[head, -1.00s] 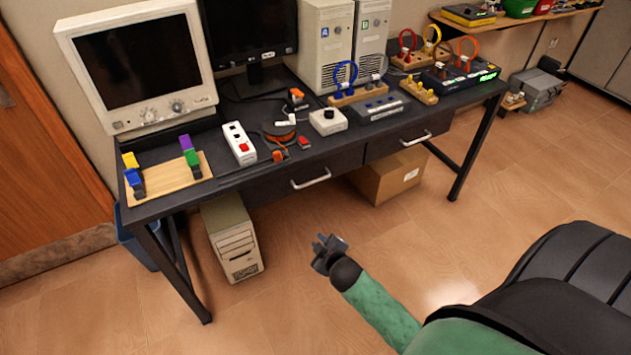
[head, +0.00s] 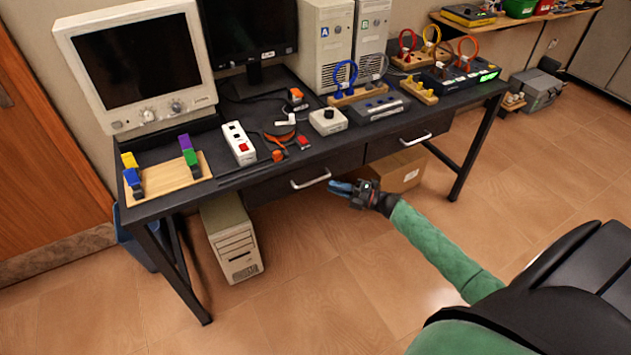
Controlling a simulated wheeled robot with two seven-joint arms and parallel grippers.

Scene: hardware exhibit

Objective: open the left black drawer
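The left black drawer (head: 270,191) is under the desk top, with a silver bar handle (head: 311,179). Its front looks flush with the desk, so it appears shut. My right gripper (head: 336,187) is just right of and slightly below this handle, its blue-tipped fingers pointing left towards it. A small gap shows between fingertips and handle, and nothing is seen in the gripper. The fingers are small and seen side-on, so their opening is unclear. My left gripper is out of view.
A second black drawer with a handle (head: 415,139) is to the right. A cardboard box (head: 401,172) sits under the desk behind my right gripper. A beige computer tower (head: 232,240) stands below at left. The floor in front is clear.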

